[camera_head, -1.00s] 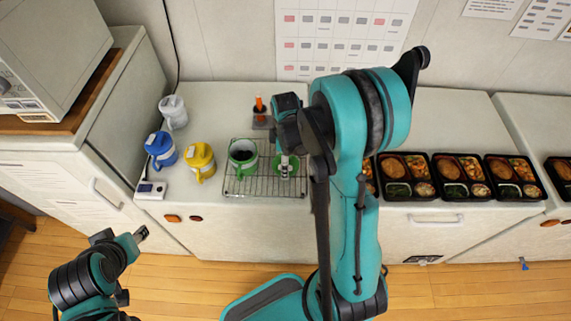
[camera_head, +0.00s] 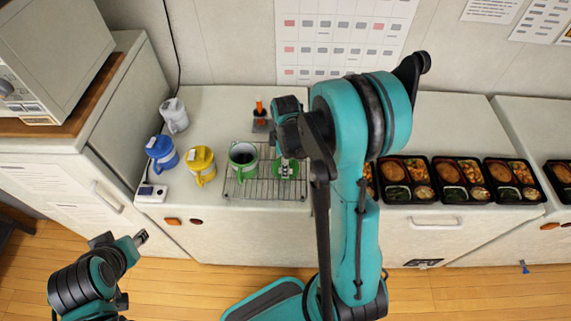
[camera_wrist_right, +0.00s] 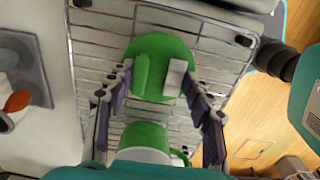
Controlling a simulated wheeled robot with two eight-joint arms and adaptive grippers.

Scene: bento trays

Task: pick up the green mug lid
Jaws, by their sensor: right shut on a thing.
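The green mug lid (camera_head: 293,171) is at the right part of the wire rack (camera_head: 247,190), beside the open green mug (camera_head: 243,156). In the right wrist view the lid (camera_wrist_right: 160,50) is a round green disc with a raised green tab and a pale block on top. My right gripper (camera_head: 285,166) reaches down over the lid, with its fingers (camera_wrist_right: 163,88) on either side of it, shut on it. I cannot tell whether the lid touches the rack. The green mug (camera_wrist_right: 143,140) also shows in the wrist view. My left gripper (camera_head: 140,238) is away at the lower left; its jaw state is unclear.
Yellow (camera_head: 201,166), blue (camera_head: 162,152) and white (camera_head: 174,115) lidded mugs stand left of the rack. An orange-handled item (camera_head: 259,109) stands behind it. Several bento trays (camera_head: 408,197) line the counter at right. A microwave (camera_head: 55,55) stands at left.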

